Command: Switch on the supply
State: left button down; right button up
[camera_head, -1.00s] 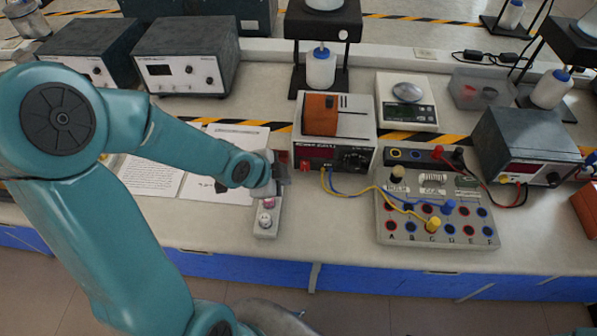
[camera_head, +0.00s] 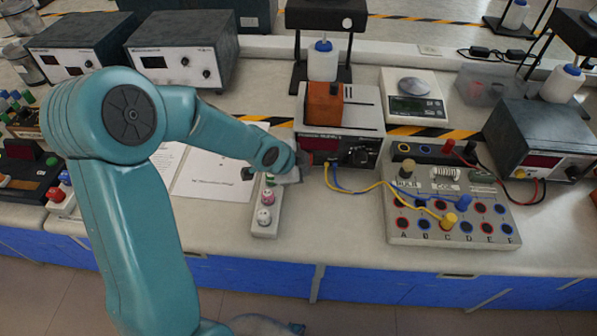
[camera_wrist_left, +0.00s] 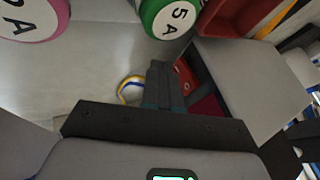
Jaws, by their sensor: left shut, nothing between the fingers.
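The supply (camera_head: 345,120) is a light grey box in the middle of the bench, with a dark front panel and a display. Its grey side fills the right of the left wrist view (camera_wrist_left: 255,75), with a dark red display (camera_wrist_left: 207,107) beside a small red switch (camera_wrist_left: 184,74). My left gripper (camera_head: 299,168) is at the left end of the supply's front. In the left wrist view its shut, empty fingers (camera_wrist_left: 164,82) appear close beside the red switch; contact cannot be told. In the head view the gripper hides the switch. My right gripper is not in view.
An orange box (camera_head: 325,103) sits on the supply. Yellow and blue leads run from its front to a terminal board (camera_head: 450,230) at right. A narrow strip with round-topped pieces (camera_head: 264,222) lies just below my gripper. Open bench lies between strip and board.

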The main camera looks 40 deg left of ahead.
pick_arm(q)
jog(key=shift+w+a+r, duration=0.15)
jog(key=shift+w, duration=0.1)
jog(key=shift+w+f+p, duration=0.25)
jog(key=shift+w+p, duration=0.05)
jog(key=shift+a, duration=0.1)
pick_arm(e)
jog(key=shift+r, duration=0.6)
pick_arm(q)
jog(key=shift+s, duration=0.1)
jog(key=b, duration=0.2)
jog(key=f+b, duration=0.1)
jog(key=shift+w+a+b, duration=0.1)
jog(key=shift+w+b, duration=0.15)
jog(key=shift+b, duration=0.1)
jog(key=shift+r+p, duration=0.45)
jog(key=shift+p, duration=0.05)
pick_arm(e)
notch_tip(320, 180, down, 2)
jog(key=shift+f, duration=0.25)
pick_arm(q)
jog(key=shift+r, duration=0.15)
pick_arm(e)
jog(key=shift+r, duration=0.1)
